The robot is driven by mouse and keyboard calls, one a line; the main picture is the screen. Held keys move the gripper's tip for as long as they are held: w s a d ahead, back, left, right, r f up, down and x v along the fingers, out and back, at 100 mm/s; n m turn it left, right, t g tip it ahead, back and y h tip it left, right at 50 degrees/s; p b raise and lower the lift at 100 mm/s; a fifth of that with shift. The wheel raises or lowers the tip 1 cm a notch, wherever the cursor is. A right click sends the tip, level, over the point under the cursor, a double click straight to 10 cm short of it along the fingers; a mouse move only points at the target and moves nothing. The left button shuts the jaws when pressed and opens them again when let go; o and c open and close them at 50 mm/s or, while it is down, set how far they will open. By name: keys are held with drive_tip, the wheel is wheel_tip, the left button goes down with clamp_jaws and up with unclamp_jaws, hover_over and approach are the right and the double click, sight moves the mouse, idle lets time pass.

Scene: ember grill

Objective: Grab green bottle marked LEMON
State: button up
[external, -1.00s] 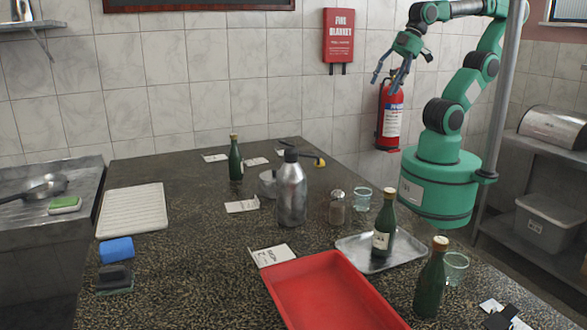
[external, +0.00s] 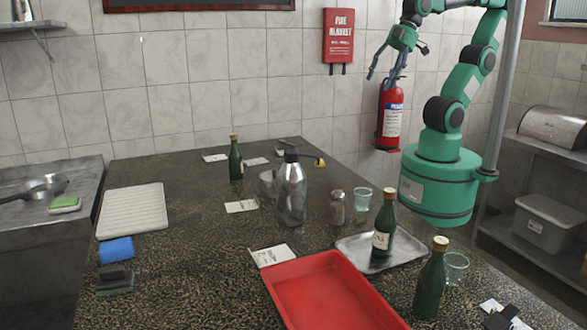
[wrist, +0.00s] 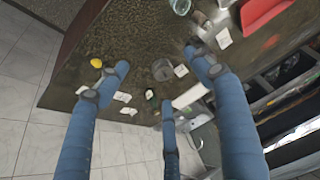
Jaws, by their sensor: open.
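Three green bottles show in the external view; their label words are too small to read, so I cannot tell which is marked LEMON. One stands at the back of the counter (external: 236,163). Another bottle (external: 384,240) stands on a metal tray (external: 408,251). The third bottle (external: 431,285) stands at the front right. In the wrist view, a small dark green bottle top (wrist: 150,95) shows between the fingers. My gripper (external: 391,68) is open and empty, high at the right near the wall, apart from every bottle. Its blue fingers also spread across the wrist view (wrist: 157,66).
A steel bottle (external: 291,192), a shaker (external: 337,208) and a glass (external: 362,200) stand mid-counter. A red tray (external: 330,290) lies in front. Several white cards (external: 241,206) lie about. A fire extinguisher (external: 391,118) hangs behind my gripper.

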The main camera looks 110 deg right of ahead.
drive_tip(key=w+a+r+n+g+p, duration=0.15)
drive_tip(key=w+a+r+p, duration=0.25)
drive_tip(key=w+a, duration=0.85)
drive_tip(key=n+g+p, duration=0.3)
drive_tip(key=g+p, duration=0.1)
drive_tip(key=p, duration=0.5)
hover_over(437, 255)
drive_tip(key=d, duration=0.1)
drive_tip(key=f, duration=1.4)
drive_tip(key=s+f, duration=0.1)
drive_tip(key=f, duration=0.6)
drive_tip(key=shift+d, duration=0.2)
drive_tip(key=shift+a+f, duration=0.2)
drive_tip(key=shift+f, duration=0.1)
drive_tip(key=shift+f, duration=4.25)
